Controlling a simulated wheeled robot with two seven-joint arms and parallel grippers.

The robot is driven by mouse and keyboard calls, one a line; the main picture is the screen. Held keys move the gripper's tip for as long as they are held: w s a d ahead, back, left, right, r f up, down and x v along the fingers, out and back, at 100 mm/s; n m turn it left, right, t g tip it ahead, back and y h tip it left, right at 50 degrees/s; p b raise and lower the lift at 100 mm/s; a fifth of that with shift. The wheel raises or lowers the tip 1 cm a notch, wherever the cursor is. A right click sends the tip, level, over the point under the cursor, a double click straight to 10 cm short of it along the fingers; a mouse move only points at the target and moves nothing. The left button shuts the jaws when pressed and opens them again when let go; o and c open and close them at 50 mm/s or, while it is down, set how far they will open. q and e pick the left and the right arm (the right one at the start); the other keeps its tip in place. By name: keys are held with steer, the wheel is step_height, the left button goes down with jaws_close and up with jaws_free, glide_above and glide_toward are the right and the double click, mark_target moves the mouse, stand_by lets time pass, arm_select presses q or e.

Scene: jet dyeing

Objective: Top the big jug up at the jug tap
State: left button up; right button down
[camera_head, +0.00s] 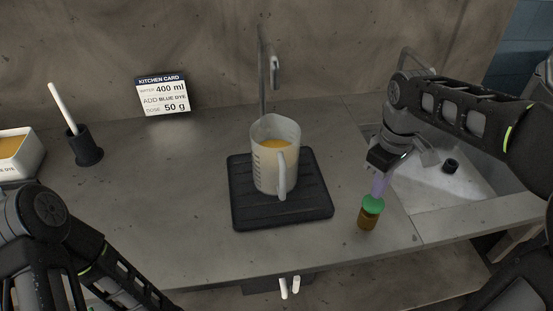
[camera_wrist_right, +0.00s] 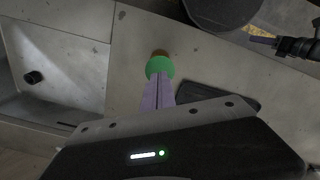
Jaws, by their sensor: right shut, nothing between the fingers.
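The big jug (camera_head: 277,160), pale and translucent with measuring marks, stands upright on a black ribbed mat (camera_head: 240,212). Yellow-orange liquid shows inside, and its handle faces me. The grey tap (camera_head: 264,75) rises behind the jug, its spout above the jug's rim. My right gripper (camera_head: 379,187) is shut and empty, its purple fingers pointing down at a green-capped brown bottle (camera_head: 368,214), right of the mat. In the right wrist view the fingertips (camera_wrist_right: 158,92) overlap the green cap (camera_wrist_right: 159,66); I cannot tell whether they touch. My left gripper (camera_wrist_right: 262,40) shows only small in the right wrist view.
A sink (camera_head: 440,185) holding a small black object (camera_head: 451,165) is on the right. A kitchen card (camera_head: 163,94) reads 400 ml and 50 g. A black cup with a white rod (camera_head: 86,147) and a white tub (camera_head: 20,155) stand left.

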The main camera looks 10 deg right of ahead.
steer(key=shift+f, duration=0.1)
step_height(320, 180, up, 4)
steer(key=p, duration=0.3)
steer(key=shift+f, duration=0.2)
stand_by(0.4)
